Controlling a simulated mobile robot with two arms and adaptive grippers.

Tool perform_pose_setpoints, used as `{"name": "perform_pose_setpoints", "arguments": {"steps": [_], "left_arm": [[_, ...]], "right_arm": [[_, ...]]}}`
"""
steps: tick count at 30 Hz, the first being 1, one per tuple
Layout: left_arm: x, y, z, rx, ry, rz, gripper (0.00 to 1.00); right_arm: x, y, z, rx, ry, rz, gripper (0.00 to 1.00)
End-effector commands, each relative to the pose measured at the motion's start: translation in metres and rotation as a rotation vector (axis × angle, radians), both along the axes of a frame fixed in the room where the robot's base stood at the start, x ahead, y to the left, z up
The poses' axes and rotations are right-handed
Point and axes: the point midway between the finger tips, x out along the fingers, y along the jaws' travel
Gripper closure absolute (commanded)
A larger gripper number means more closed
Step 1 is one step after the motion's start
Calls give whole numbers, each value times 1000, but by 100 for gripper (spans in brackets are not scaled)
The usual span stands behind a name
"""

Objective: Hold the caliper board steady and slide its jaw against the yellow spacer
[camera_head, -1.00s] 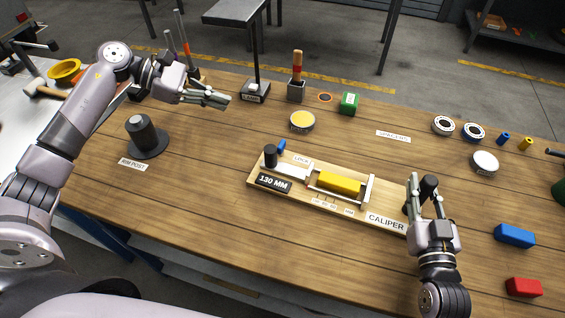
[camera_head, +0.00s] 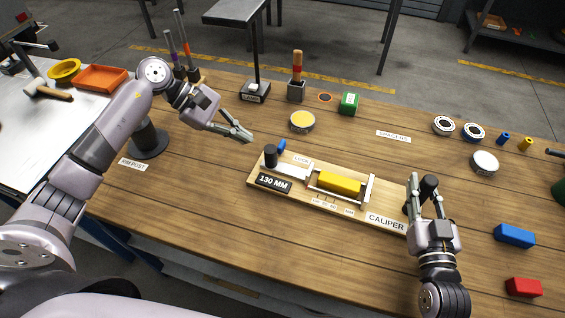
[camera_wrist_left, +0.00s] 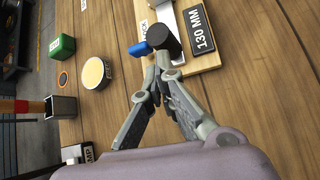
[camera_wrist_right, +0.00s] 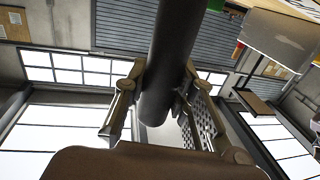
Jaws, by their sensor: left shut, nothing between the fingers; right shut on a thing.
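The caliper board (camera_head: 300,196) lies on the bench with the yellow spacer (camera_head: 339,183) in its middle. The spacer sits between the sliding jaw's upright on the left and a fixed upright (camera_head: 369,188) on the right. The jaw's black knob (camera_head: 270,156) stands at the board's left end, beside a blue lock lever (camera_head: 281,146). My right gripper (camera_head: 424,180) is shut on the black handle post (camera_wrist_right: 168,70) at the board's right end. My left gripper (camera_head: 249,137) is shut and empty, above and left of the knob. The knob (camera_wrist_left: 163,39) also shows just beyond its fingertips in the left wrist view.
A rim post (camera_head: 148,138) stands at the left. A yellow-topped tin (camera_head: 302,121), a green box (camera_head: 349,103) and a lamp stand lie behind the board. Blue (camera_head: 515,236) and red (camera_head: 524,288) blocks lie at the right. Bench in front of the board is clear.

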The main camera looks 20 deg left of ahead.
Motion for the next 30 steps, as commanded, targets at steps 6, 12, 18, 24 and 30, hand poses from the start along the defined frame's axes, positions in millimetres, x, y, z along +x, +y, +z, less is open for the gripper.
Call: {"name": "perform_pose_setpoints", "arguments": {"steps": [6, 12, 18, 24, 30], "left_arm": [[-1, -14, -16, 0, 0, 0, 100], [-1, -20, -23, 0, -1, 1, 100], [-2, -21, -24, 0, -1, 1, 100], [-2, -21, -24, 0, -1, 1, 100], [-1, -21, -24, 0, -1, 1, 100]], "right_arm": [[0, 0, 0, 0, 1, 0, 100], [0, 0, 0, 0, 1, 0, 100], [0, 0, 0, 0, 1, 0, 100], [0, 0, 0, 0, 1, 0, 100], [0, 0, 0, 0, 1, 0, 100]]}}
